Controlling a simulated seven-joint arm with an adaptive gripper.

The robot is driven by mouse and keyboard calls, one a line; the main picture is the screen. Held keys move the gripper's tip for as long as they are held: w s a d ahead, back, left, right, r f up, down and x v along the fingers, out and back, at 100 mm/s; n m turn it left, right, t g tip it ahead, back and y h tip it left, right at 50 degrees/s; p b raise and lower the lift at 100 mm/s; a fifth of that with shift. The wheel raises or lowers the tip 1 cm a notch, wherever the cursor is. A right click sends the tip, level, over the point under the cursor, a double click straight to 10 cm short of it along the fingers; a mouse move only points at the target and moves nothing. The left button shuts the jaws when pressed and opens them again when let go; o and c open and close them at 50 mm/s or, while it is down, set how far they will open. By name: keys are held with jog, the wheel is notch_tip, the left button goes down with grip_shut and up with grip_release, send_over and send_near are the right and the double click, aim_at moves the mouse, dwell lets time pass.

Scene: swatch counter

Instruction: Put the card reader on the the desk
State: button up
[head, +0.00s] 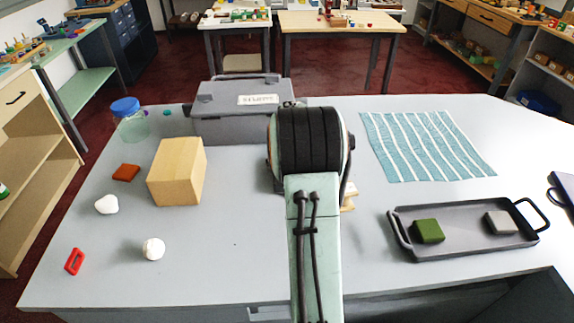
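The desk (230,215) is a wide light-grey top filling the foreground. I cannot make out a card reader for certain. A small grey block (500,222) lies at the right end of the dark tray (465,250), with a green block (428,231) at its left end. My arm reaches forward over the middle of the desk and hides what lies behind it. My gripper does not show. A small pale-wood piece (348,198) peeks out just right of my arm, mostly hidden.
A wooden block (177,172), white ball (153,249), white heart-shaped piece (106,204), red piece (75,261) and brown piece (126,172) stand left. A lidded grey box (215,115) and blue-lidded jar (131,120) are behind. A striped cloth (425,147) lies back right.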

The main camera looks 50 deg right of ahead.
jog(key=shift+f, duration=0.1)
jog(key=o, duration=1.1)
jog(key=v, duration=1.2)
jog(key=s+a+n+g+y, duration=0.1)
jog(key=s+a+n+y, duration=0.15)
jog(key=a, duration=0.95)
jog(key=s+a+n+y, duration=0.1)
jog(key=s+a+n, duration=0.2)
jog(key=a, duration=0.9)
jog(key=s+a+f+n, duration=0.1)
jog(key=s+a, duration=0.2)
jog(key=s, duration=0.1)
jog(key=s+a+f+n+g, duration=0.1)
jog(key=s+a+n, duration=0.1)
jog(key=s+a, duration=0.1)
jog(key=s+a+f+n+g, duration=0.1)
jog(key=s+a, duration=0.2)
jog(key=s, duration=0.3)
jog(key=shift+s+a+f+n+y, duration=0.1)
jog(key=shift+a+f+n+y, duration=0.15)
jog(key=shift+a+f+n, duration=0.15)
